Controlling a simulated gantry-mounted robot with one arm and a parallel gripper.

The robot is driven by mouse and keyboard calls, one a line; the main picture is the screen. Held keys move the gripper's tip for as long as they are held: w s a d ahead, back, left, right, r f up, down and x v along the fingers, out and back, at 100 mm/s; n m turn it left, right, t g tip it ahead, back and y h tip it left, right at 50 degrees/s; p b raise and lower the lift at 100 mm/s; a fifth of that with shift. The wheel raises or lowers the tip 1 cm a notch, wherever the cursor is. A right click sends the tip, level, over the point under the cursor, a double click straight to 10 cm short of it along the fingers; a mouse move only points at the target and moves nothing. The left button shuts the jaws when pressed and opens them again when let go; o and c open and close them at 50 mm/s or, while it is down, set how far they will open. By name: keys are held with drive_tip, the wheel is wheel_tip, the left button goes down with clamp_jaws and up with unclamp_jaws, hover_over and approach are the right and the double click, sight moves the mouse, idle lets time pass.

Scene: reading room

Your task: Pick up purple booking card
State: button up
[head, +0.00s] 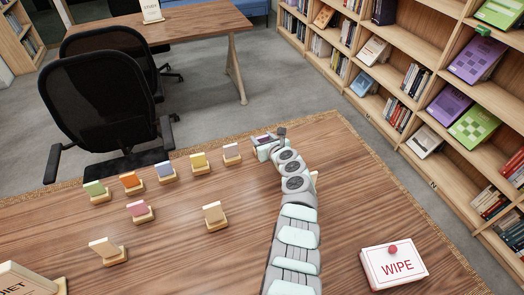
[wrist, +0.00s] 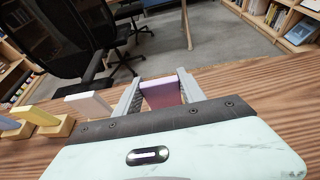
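My gripper (head: 266,143) is over the far part of the wooden table, at the right end of the back row of cards. In the wrist view, a purple card (wrist: 161,94) stands between the two fingers of my gripper (wrist: 158,92), and its sides appear to meet both of them. In the head view, only a small purple patch of the card (head: 263,138) shows at the gripper. The gripper hides its lower part, so I cannot tell whether it rests in a stand or is lifted.
A white card (head: 231,150) and a yellow card (head: 199,159) stand just left. A pinkish card (head: 138,208) and a tan card (head: 213,211) stand nearer. Beyond the table are a black chair (head: 98,95) and bookshelves.

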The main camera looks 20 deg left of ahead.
clamp_jaws()
idle(0.6)
